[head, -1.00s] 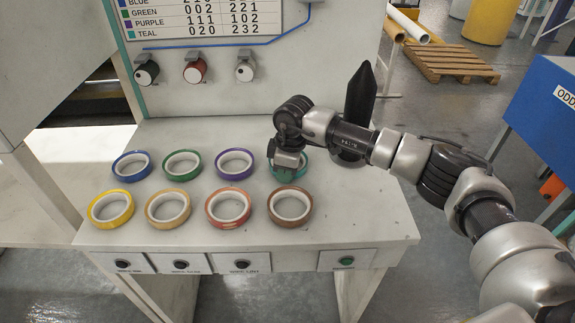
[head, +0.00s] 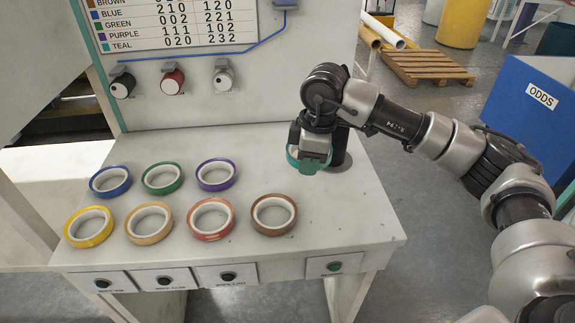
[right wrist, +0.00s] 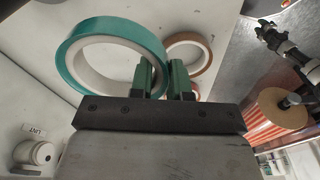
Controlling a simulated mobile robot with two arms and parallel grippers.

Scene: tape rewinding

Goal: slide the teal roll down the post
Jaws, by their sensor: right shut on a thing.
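The teal roll (head: 292,158) is held up by my right gripper (head: 313,160), which is shut on its rim. In the right wrist view the roll (right wrist: 75,60) is tilted, with part of its band between the fingers (right wrist: 163,78). No post shows through its hole there. The dark post (head: 341,150) stands on the bench just right of and behind the gripper in the head view. My wrist hides its upper part. The roll looks beside the post, not around it; the exact gap cannot be told.
Several other rolls lie flat on the bench (head: 255,255), among them purple (head: 231,182) and brown (head: 291,223). Knobs (head: 173,84) line the back panel under a code chart (head: 170,22).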

